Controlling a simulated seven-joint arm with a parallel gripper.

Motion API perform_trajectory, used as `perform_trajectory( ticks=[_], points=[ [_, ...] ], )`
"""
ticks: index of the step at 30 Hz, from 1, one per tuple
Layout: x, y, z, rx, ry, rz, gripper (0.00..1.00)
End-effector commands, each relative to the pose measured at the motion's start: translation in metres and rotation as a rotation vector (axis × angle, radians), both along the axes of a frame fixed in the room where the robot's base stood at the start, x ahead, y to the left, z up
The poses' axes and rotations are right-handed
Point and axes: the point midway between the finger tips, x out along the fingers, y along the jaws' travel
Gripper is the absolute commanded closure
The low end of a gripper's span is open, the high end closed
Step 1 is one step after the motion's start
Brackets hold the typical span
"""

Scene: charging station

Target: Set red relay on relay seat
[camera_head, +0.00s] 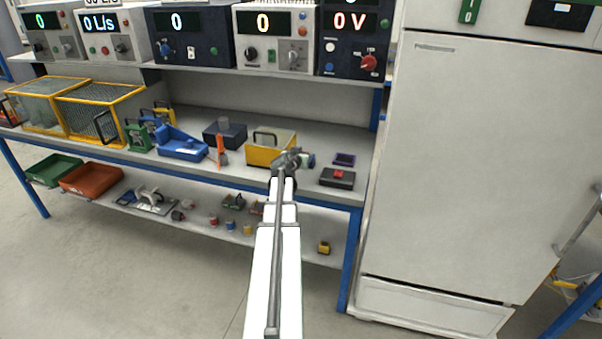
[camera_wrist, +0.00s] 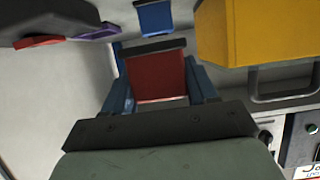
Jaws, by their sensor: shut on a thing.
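My gripper (camera_wrist: 160,92) is shut on the red relay (camera_wrist: 158,76), a red block with a dark strip at its far end, between blue fingers. In the head view my gripper (camera_head: 292,160) is over the bench, just right of the yellow box, and the relay is hidden or too small to make out. A small purple piece with a dark middle (camera_head: 344,159) sits on the bench to the right of my gripper; it also shows in the wrist view (camera_wrist: 97,31). A blue piece (camera_wrist: 155,17) lies beyond the relay. I cannot tell which is the relay seat.
A black box with a red button (camera_head: 337,178) stands near the bench's front edge. The yellow box with a handle (camera_head: 268,150) is close on the left. A white cabinet (camera_head: 480,160) stands to the right, instruments (camera_head: 270,38) above.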

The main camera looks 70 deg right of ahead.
Motion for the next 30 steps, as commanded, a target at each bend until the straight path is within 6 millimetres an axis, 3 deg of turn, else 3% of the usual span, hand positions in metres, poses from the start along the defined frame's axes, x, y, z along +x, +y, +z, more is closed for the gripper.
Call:
perform_trajectory(
  ticks=[16, 30],
  points=[
    [0.000, 0.000, -0.058, 0.001, 0.001, 0.002, 0.80],
    [0.000, 0.000, -0.065, -0.001, 0.000, 0.002, 0.80]
  ],
)
